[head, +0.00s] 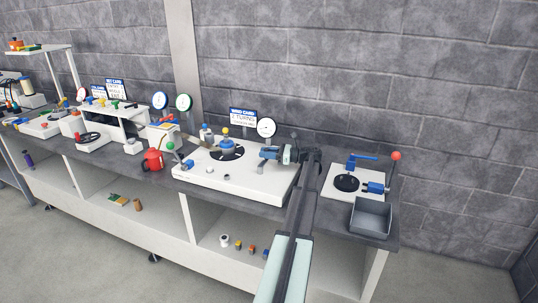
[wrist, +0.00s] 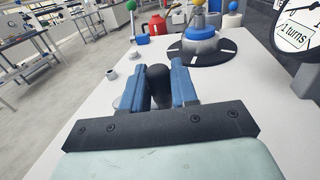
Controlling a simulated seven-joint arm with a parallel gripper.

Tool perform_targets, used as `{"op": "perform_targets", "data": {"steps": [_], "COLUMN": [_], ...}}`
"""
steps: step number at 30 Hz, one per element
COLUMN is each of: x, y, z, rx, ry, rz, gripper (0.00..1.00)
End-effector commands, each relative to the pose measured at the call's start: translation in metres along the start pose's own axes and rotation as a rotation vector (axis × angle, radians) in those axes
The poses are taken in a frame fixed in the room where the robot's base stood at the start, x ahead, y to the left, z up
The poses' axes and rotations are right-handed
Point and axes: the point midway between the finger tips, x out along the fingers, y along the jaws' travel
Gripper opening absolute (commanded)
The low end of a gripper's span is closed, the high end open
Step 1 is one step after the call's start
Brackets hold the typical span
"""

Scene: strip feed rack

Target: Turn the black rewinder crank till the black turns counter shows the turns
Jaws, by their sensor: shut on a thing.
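My gripper (wrist: 160,90) is shut on the black crank knob (wrist: 158,74), which stands upright between its two blue fingers in the wrist view. In the head view my gripper (head: 268,154) is over the right part of the white rewinder board (head: 235,190); the crank there is mostly hidden by it. The black-rimmed turns counter (head: 266,127) stands behind the board. In the wrist view the counter (wrist: 300,30) is cut off at the right edge, with "1 turns" readable on its face. A blue-lettered wind card (head: 242,116) stands left of the counter; its number is too small to read surely.
A black disc with a blue and yellow hub (head: 227,150) sits on the board. A red jug (head: 153,160) is at its left. A second white board with a red-knobbed lever (head: 396,156) and a grey tray (head: 371,217) are at the right.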

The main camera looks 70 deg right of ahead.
Motion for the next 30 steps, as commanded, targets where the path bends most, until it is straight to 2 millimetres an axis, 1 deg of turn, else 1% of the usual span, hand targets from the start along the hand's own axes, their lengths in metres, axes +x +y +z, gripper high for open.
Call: {"op": "perform_targets", "data": {"steps": [1,10,26,27,30], "x": [0.0023,0.0092,0.0111,0.0111,0.0111], "y": [-0.0050,-0.0037,-0.0021,-0.0020,-0.0020], "z": [0.0000,0.0002,0.0002,0.0002,0.0002], "rx": [0.000,0.000,0.000,0.000,0.000], "ry": [0.001,0.000,0.000,0.000,0.000], "rz": [0.029,0.151,0.180,0.179,0.179], "gripper": [0.00,0.00,0.00,0.30,0.40]}}
